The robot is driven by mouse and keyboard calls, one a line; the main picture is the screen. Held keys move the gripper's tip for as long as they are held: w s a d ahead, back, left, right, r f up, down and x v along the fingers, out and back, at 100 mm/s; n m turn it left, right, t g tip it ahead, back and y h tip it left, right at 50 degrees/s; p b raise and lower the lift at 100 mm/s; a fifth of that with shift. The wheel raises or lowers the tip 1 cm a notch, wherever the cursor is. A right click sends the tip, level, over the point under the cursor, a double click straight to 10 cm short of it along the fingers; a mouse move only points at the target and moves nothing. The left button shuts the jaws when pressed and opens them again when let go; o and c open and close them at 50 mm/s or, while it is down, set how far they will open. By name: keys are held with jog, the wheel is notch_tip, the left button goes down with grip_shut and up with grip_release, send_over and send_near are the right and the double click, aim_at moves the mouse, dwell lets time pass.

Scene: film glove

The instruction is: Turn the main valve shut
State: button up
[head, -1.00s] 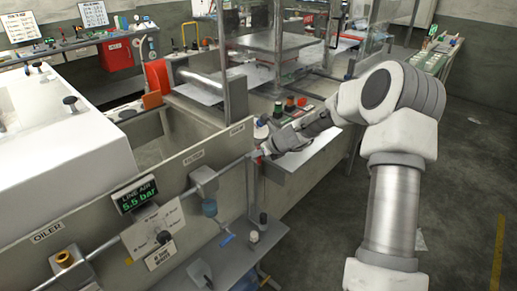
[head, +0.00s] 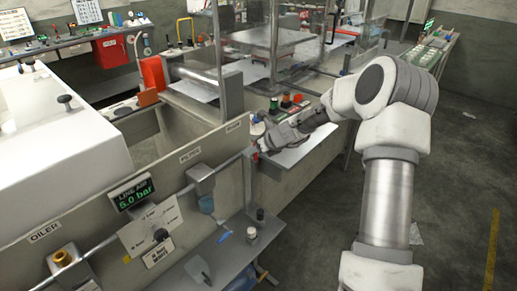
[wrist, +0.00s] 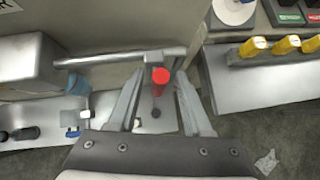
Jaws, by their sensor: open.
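The main valve's red handle (wrist: 160,76) shows in the wrist view at the right end of a grey pipe (wrist: 115,58), seen nearly end-on. My gripper (wrist: 159,84) is open, with one finger on each side of the red handle. Gaps show between the handle and both fingers; contact is not visible. In the head view my gripper (head: 262,148) is at the far right end of the pipe along the panel, and only a bit of red shows there. The air display (head: 132,192) reads 5.0 bar.
A grey filter block (head: 201,178) and a white gauge plate (head: 150,226) sit along the pipe. A metal shelf (head: 225,250) with small items is below. In the wrist view, yellow-handled tools (wrist: 285,45) lie at the right. Open floor (head: 455,200) is at the right.

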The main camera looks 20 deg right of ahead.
jog(key=v, duration=1.7)
jog(key=shift+s+r+p, duration=0.15)
jog(key=shift+p, duration=0.15)
